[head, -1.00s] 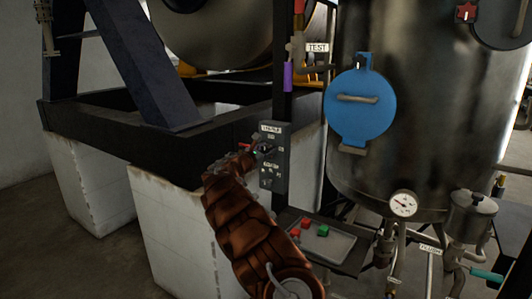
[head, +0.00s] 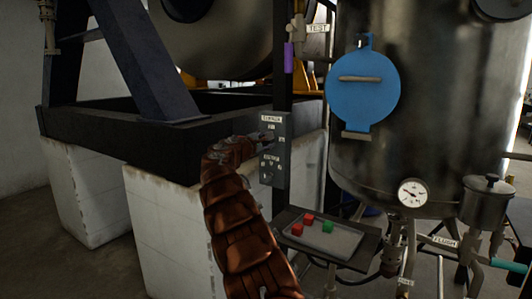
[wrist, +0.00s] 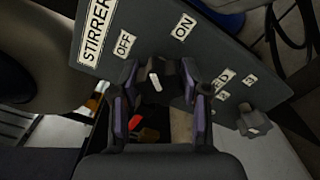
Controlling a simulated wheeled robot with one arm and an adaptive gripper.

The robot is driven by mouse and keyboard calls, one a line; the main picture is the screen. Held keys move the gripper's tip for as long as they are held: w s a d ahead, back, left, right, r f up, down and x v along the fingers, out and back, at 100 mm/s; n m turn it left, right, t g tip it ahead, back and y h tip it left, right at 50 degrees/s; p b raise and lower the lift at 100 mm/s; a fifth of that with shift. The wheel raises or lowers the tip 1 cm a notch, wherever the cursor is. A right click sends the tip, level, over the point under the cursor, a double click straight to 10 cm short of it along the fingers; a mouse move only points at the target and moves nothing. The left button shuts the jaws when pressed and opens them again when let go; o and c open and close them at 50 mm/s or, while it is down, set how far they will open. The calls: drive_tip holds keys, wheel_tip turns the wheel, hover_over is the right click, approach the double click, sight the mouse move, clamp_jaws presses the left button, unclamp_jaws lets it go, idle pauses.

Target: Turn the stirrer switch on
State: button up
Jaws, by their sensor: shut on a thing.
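The grey control panel (head: 281,172) stands on a dark post in the head view. In the wrist view the panel (wrist: 228,62) fills the upper part, tilted, with STIRRER, OFF and ON labels. The dark stirrer switch knob (wrist: 156,80), with a white mark, sits below these labels. My gripper (wrist: 160,98) is shut on this knob, one finger on each side. Which label the knob points to I cannot tell. In the head view my gripper (head: 258,140) reaches the panel's upper left, and the fingertips are hard to make out.
A second knob (wrist: 256,120) with number labels is lower on the panel. A tray (head: 345,246) with red and green blocks lies below it. A steel tank with a blue round cover (head: 362,90) stands right. A dark frame (head: 120,142) on white blocks is left.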

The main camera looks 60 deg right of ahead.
drive_tip(key=m+b, duration=0.2)
drive_tip(key=b, duration=0.1)
drive_tip(key=m+b, duration=0.1)
drive_tip(key=shift+f+m, duration=0.25)
drive_tip(key=shift+m, duration=0.15)
drive_tip(key=shift+m+b, duration=0.9)
drive_tip(key=shift+b, duration=0.15)
drive_tip(key=shift+r+m+b, duration=0.15)
drive_tip(key=shift+m+b, duration=1)
drive_tip(key=shift+m, duration=0.55)
drive_tip(key=shift+s+r+m, duration=0.1)
drive_tip(key=shift+m, duration=0.3)
drive_tip(key=o, duration=1.1)
drive_tip(key=shift+o, duration=0.2)
